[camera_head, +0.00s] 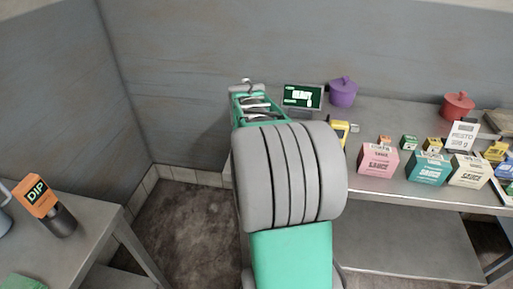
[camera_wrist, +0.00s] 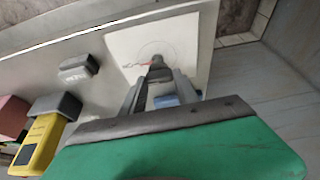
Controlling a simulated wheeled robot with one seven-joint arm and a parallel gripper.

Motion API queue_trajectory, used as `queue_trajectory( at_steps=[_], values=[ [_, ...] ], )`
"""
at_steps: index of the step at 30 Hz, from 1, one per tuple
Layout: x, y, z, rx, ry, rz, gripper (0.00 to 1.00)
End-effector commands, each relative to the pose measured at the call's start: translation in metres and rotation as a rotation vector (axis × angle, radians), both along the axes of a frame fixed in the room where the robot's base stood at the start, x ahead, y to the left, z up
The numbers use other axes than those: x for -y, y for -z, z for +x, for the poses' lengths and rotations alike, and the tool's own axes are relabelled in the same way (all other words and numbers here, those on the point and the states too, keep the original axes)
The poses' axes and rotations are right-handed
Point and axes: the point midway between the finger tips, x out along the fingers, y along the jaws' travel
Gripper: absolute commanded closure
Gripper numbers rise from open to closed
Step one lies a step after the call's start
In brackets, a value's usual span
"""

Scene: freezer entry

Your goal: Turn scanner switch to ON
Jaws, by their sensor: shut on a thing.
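In the wrist view, a pale square plate (camera_wrist: 124,42) carries a faint circular marking and a small dark switch knob (camera_wrist: 158,60), with a little red mark beside it. My gripper (camera_wrist: 160,78) is shut on the knob, its two fingers converging there; the fingertips partly hide it. The switch's exact setting cannot be read. A yellow handheld scanner (camera_wrist: 40,142) with a dark screen lies to the left in the wrist view. It also shows in the head view (camera_head: 340,130), partly hidden by my arm. In the head view, my arm hides the switch.
A lit display (camera_head: 302,96) and a purple pot (camera_head: 342,92) stand at the back of the counter (camera_head: 378,118). Several boxes, including a pink one (camera_head: 378,161), and a red pot (camera_head: 458,105) are to the right. A dip container (camera_head: 42,200) stands on the left table.

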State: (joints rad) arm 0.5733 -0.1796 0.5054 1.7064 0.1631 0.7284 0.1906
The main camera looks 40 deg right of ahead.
Motion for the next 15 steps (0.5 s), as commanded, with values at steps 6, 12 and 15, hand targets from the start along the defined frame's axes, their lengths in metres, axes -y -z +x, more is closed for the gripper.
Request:
queue_trajectory(
  at_steps=[6, 12, 15],
  values=[
    [0.0, -0.0011, 0.0008, 0.002, 0.031, -0.001, 1.0],
    [0.0001, -0.0012, 0.0008, 0.002, 0.035, -0.001, 1.0],
    [0.0003, -0.0013, 0.0007, 0.002, 0.035, -0.001, 1.0]
  ],
)
